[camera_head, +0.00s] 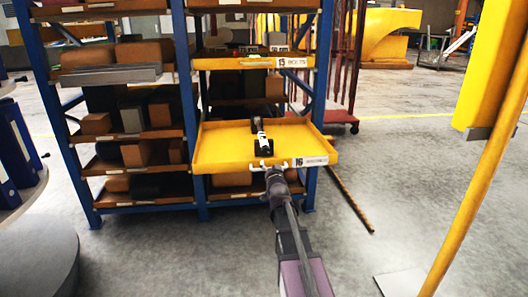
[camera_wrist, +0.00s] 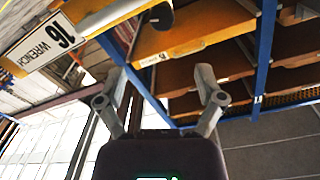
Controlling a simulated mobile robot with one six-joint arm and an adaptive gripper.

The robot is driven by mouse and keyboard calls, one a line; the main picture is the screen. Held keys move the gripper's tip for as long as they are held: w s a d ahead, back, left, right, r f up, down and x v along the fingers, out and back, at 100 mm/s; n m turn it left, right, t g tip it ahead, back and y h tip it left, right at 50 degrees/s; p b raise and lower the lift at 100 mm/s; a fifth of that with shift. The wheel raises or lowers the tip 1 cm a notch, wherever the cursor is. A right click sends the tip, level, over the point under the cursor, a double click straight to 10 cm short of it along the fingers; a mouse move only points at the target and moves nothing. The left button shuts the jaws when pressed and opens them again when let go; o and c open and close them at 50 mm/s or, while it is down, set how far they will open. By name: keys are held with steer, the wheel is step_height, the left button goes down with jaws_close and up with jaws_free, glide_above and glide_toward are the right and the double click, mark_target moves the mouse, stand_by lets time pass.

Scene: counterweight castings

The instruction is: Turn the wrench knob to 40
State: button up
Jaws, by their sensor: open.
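A black and white wrench (camera_head: 263,143) lies on the pulled-out yellow tray (camera_head: 218,153) marked 16, lengthwise toward me. Its near end is a dark block close to the tray's front edge. The knob and its scale are too small to read. My gripper (camera_head: 270,166) is at the tray's front edge, just in front of the wrench's near end. In the wrist view my gripper (camera_wrist: 160,76) is open, with nothing between its fingers. The label 16 WRENCH (camera_wrist: 48,45) shows there tilted. A dark part (camera_wrist: 159,14) at the top edge may be the wrench's end.
A blue-framed rack (camera_head: 186,100) with brown bins stands behind the tray. A yellow drawer (camera_head: 225,64) marked 15 is above. A yellow post (camera_head: 480,165) stands at right, and a thin rod (camera_head: 352,200) lies on the floor. Open floor lies to the right.

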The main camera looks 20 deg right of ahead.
mark_target(266, 151)
steer(key=shift+w, duration=0.2)
steer(key=x, duration=1.3)
steer(key=shift+w, duration=0.2)
steer(key=c, duration=1.1)
